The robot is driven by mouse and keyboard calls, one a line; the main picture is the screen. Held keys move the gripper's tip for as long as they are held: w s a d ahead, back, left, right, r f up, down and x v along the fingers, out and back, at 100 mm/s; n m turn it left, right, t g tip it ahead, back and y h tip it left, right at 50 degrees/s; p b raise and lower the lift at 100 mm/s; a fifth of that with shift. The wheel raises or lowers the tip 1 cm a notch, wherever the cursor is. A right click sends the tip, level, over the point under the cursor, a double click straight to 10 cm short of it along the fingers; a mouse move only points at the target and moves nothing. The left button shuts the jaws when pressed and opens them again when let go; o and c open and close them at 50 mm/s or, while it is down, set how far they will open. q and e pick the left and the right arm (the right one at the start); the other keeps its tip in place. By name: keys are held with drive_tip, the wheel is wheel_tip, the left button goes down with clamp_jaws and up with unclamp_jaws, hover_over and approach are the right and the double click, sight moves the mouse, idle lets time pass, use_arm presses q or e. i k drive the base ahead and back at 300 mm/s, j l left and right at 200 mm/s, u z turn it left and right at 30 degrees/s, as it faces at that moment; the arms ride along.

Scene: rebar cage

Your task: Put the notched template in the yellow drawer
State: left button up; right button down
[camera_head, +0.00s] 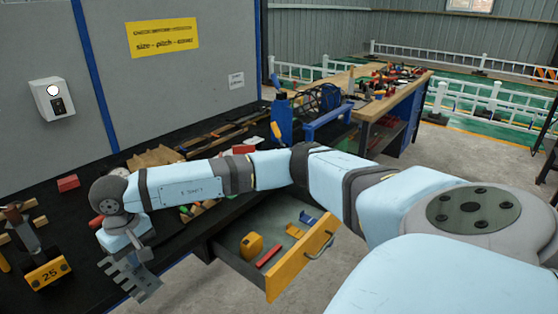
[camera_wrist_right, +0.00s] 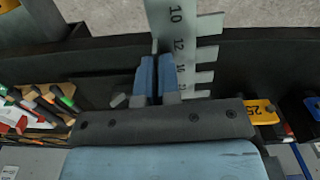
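The notched template (camera_head: 130,277) is a grey metal plate with comb-like teeth along one edge. My right gripper (camera_head: 142,254) holds it below the wrist, in front of the black workbench edge. In the right wrist view, the blue fingers (camera_wrist_right: 157,82) are close together on the template (camera_wrist_right: 178,25), whose printed numbers and teeth show beyond them. The yellow drawer (camera_head: 300,263) is pulled open under the bench, to the right of the gripper. My left gripper is not in view.
The black bench top (camera_head: 75,215) carries a red block (camera_head: 68,183), wooden pieces and a yellow block marked 25 (camera_head: 47,273). My right arm spans the bench above the drawer. A second bench (camera_head: 395,105) with tools stands behind.

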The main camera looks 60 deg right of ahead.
sight(287, 221)
drive_tip(key=l+z, duration=0.1)
drive_tip(key=z, duration=0.3)
drive_tip(key=i+l+z, duration=0.1)
drive_tip(key=z, duration=0.3)
drive_tip(key=i+z, duration=0.1)
drive_tip(key=z, duration=0.3)
